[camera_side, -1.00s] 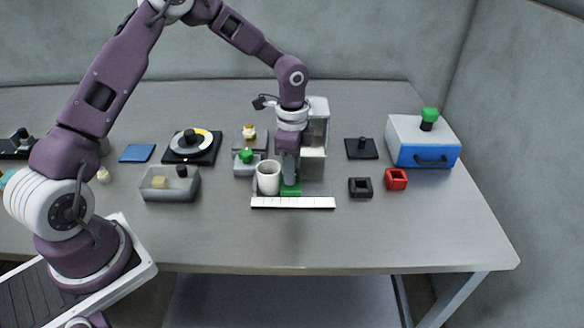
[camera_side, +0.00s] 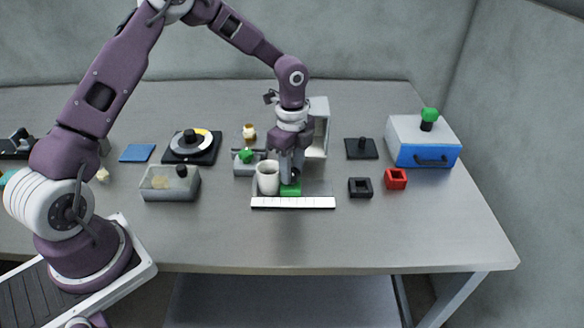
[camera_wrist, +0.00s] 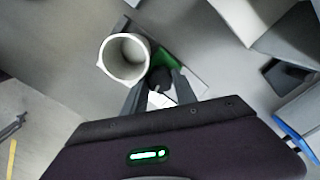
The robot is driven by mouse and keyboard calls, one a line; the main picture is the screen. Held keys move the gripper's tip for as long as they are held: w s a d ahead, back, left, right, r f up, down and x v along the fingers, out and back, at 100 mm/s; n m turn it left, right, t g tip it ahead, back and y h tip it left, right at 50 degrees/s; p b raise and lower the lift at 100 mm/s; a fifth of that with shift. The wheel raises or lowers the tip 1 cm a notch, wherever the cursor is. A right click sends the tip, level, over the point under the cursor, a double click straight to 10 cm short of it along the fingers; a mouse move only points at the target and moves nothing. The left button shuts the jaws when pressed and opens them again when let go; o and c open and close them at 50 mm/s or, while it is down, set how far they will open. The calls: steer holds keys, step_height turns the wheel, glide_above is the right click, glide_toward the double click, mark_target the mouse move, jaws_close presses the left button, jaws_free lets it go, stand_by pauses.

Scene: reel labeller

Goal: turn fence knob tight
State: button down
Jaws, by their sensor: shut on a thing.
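A green fence block (camera_side: 291,191) sits on the grey plate behind the white scale strip (camera_side: 293,203). It is also partly visible in the wrist view (camera_wrist: 167,61). The dark fence knob (camera_wrist: 160,80) is on top of it, between my fingers. My gripper (camera_wrist: 160,92) points down and is shut on the knob; in the side view my gripper (camera_side: 289,178) hides much of it. A white hollow cylinder (camera_side: 268,178) stands upright close to the left of my fingers, also seen in the wrist view (camera_wrist: 124,57).
A pale open-fronted housing (camera_side: 318,125) stands close behind my gripper. A green-topped knob (camera_side: 246,156) on a grey base is to the left. The front of the table is clear.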

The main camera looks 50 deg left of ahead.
steer(key=c, duration=1)
jaws_free()
steer(key=shift+r, duration=0.1)
step_height(320, 180, up, 7)
